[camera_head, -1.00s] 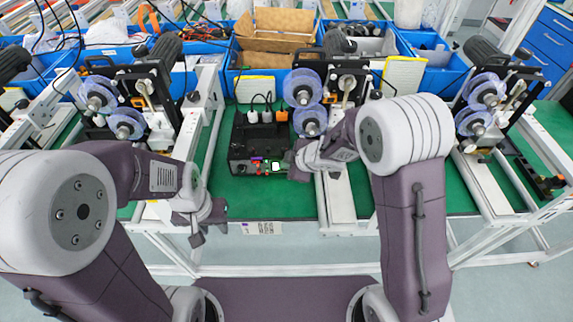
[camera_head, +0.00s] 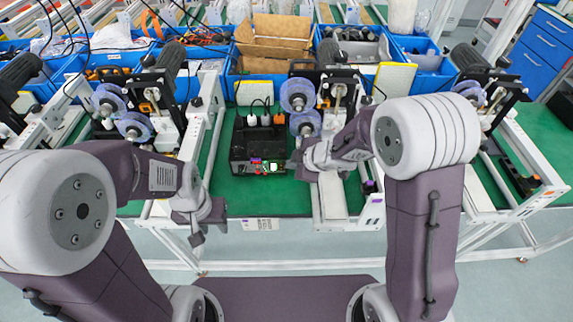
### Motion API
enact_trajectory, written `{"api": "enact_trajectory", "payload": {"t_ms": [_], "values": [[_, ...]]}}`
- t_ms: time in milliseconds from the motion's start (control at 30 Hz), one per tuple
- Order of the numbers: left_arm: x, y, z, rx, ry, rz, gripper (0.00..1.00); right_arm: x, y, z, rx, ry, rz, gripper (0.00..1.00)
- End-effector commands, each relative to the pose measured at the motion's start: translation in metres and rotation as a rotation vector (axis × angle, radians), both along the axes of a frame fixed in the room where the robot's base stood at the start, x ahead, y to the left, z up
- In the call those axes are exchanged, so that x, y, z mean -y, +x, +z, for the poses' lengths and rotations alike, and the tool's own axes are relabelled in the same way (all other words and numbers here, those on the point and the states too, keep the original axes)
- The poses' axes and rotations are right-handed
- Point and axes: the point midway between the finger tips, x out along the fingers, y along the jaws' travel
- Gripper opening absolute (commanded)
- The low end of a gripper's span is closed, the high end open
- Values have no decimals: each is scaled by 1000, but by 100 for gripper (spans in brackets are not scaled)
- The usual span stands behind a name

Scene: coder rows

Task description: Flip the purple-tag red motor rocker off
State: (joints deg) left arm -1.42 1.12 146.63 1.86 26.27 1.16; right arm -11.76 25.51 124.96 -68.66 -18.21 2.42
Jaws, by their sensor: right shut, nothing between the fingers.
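A black control box (camera_head: 258,140) stands on the green mat, near the table's front edge. Its front panel carries small controls, with a purple and red patch (camera_head: 256,160) near its upper middle and a lit greenish-white display (camera_head: 273,168) at the right. The motor rocker is too small for me to tell its position. My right gripper (camera_head: 296,166) is shut and empty, just right of the box's front panel. I cannot tell if it touches the box. My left gripper (camera_head: 197,236) hangs in front of the table edge, left of the box; its fingers are too small to read.
White plugs (camera_head: 258,119) with black cables stand on the box top. A spool machine (camera_head: 320,100) with blue discs stands close behind my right gripper, another (camera_head: 130,115) at the left. White rails (camera_head: 210,140) flank the box. Blue bins (camera_head: 235,60) line the back.

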Motion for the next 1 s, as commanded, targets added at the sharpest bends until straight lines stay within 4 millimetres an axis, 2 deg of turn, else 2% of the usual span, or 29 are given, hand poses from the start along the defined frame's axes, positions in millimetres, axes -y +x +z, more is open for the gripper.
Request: {"api": "enact_trajectory", "payload": {"t_ms": [33, 200, 800, 867, 933, 1000], "values": [[0, 0, 11, 0, 0, 0, 36, 4, -2, 13, -1, 0, -1, 0], [0, 0, 18, 0, 0, 0, 36, 11, -6, 25, 0, -1, 0, 0], [0, 0, 18, -1, 0, 0, 36, 14, -7, 26, -1, -1, -11, 0], [0, 0, 18, -1, 0, 0, 36, 26, -5, 28, -9, -4, -81, 0], [0, 0, 18, -1, 0, 0, 36, 57, -8, 31, -39, -10, -265, 0], [0, 0, 18, -1, 0, 0, 36, 101, -26, 30, -113, -13, -526, 0]]}}
